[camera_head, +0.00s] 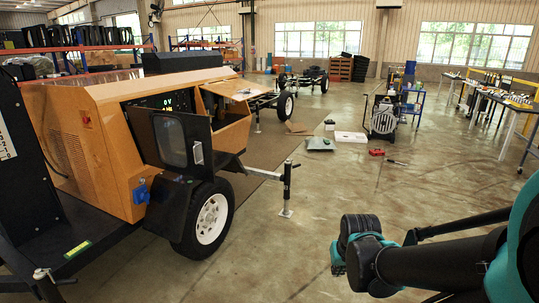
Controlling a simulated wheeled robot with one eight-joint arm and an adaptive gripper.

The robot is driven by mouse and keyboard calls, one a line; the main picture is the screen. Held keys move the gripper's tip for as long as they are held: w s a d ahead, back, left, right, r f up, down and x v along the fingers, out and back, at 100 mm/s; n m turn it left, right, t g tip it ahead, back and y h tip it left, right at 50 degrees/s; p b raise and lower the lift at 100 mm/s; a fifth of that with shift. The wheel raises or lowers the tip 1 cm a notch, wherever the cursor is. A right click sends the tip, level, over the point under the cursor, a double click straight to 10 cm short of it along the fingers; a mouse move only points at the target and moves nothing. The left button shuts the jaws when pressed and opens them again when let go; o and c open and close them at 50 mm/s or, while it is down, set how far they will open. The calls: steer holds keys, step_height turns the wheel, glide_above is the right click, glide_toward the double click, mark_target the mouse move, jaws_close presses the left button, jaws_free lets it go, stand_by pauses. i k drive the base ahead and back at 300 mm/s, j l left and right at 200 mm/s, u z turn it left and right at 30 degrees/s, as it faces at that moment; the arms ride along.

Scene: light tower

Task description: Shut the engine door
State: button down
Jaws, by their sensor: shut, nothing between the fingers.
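The light tower trailer's orange engine housing (103,130) stands at the left. An orange panel (235,89), which looks like the engine door, stands out from the housing's far side, raised and open. Under it, the side of the housing is partly seen. A dark door with a window (173,143) also hangs open in front of the control panel (160,104), which has lit green digits. My arm (430,264) is folded at the lower right, well apart from the trailer. My gripper is not visible.
The trailer's wheel (211,219) and a jack stand (287,188) stick out on the near side. Open concrete floor lies between trailer and arm. A grey fan-like machine (383,118), a red item (376,152) and a white board (350,137) are farther back. Workbenches (510,104) line the right.

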mark_target(238, 90)
steer(key=i, duration=2)
